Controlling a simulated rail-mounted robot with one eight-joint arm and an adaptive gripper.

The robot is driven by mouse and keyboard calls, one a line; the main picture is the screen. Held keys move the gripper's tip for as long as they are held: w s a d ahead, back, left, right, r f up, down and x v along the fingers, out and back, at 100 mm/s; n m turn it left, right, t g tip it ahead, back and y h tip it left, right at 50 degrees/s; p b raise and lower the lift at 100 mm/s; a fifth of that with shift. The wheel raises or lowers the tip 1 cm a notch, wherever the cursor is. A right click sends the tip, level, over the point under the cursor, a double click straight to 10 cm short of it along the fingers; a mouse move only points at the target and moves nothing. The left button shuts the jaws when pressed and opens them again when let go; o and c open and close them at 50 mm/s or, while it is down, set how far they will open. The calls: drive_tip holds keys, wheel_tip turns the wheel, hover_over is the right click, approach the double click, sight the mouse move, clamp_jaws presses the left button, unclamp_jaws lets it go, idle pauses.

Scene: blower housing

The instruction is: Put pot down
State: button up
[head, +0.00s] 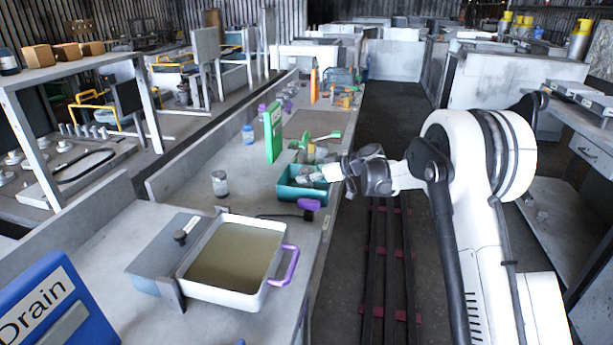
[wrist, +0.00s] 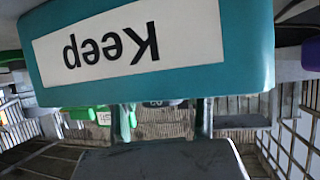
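A teal bin (head: 286,193) sits near the right edge of the long bench, with small items showing at its opening. In the wrist view the bin (wrist: 240,70) fills the top, upside down, with a "Keep" label. My gripper (head: 330,173) is at the bin's right rim; its fingers are too small to make out, and I cannot tell whether it grips anything. A white rectangular pan (head: 220,290) with murky brownish liquid and a purple handle (head: 285,266) stands nearer, apart from my gripper. I cannot tell which thing is the pot.
A grey box (head: 160,262) adjoins the pan's left side. A blue "Drain" sign (head: 60,305) stands at front left. A purple-ended tool (head: 308,204) lies between pan and bin. A jar (head: 220,184) and a green panel (head: 273,130) stand nearby. Bare bench lies left of the bin.

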drive_tip(key=o, duration=0.4)
drive_tip(key=shift+o, duration=0.2)
drive_tip(key=shift+d+r, duration=0.15)
drive_tip(key=p+v, duration=0.1)
drive_tip(key=v, duration=1)
drive_tip(key=shift+s+d+r, duration=0.15)
drive_tip(key=shift+s+d, duration=0.05)
drive_tip(key=shift+d, duration=0.05)
drive_tip(key=shift+s+r, duration=0.1)
